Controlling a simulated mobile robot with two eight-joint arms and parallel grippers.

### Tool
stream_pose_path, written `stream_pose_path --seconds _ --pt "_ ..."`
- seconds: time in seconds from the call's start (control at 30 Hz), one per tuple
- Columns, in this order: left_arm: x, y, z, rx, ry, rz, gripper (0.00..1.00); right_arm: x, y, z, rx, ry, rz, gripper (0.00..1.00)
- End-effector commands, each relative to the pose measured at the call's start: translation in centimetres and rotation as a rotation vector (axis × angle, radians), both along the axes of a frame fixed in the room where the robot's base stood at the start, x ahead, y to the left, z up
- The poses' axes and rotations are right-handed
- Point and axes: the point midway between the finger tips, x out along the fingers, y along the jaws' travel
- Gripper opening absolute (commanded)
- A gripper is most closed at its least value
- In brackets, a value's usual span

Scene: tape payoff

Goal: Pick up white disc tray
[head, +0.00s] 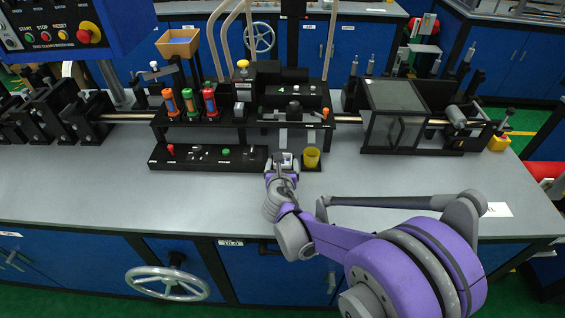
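I cannot make out a white disc tray clearly. My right arm comes in from the lower right, and its gripper (285,160) is at the front of the black fixture, between the low black rack (164,160) and a yellow cup (312,157). Small pale and grey shapes show at its fingertips, too small to tell whether it holds anything. The gripper's own wrist hides part of the bench there. My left gripper is not in view.
The grey bench top (90,190) is clear in front of the fixtures. Red, green and orange screwdriver-like tools (209,98) stand in the upper rack. A clear-sided box (394,115) stands on the right. A blue control panel (75,25) overhangs at upper left.

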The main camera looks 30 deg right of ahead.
Motion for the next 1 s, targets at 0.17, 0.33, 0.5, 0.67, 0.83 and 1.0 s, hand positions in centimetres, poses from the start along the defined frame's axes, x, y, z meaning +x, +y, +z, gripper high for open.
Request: stream_pose_path --seconds 0.17,0.33,0.5,0.67,0.83,1.0 --pt "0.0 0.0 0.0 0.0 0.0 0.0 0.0 1.7 -1.1 -0.8 -0.001 -0.001 -0.001 0.82" --pt "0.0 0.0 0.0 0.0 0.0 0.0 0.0 1.9 -1.2 -0.9 -0.001 -0.001 0.0 0.82" --pt "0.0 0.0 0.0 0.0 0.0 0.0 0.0 1.8 -1.2 -0.9 0.0 -0.001 0.0 0.7" --pt "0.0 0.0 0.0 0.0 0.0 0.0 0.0 1.8 -1.2 -0.9 0.0 -0.001 0.0 0.41" --pt "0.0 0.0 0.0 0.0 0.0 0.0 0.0 1.8 -1.1 -0.9 0.0 -0.001 0.0 0.21" --pt "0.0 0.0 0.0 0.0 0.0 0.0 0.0 1.8 -1.1 -0.7 0.0 -0.001 0.0 0.21"
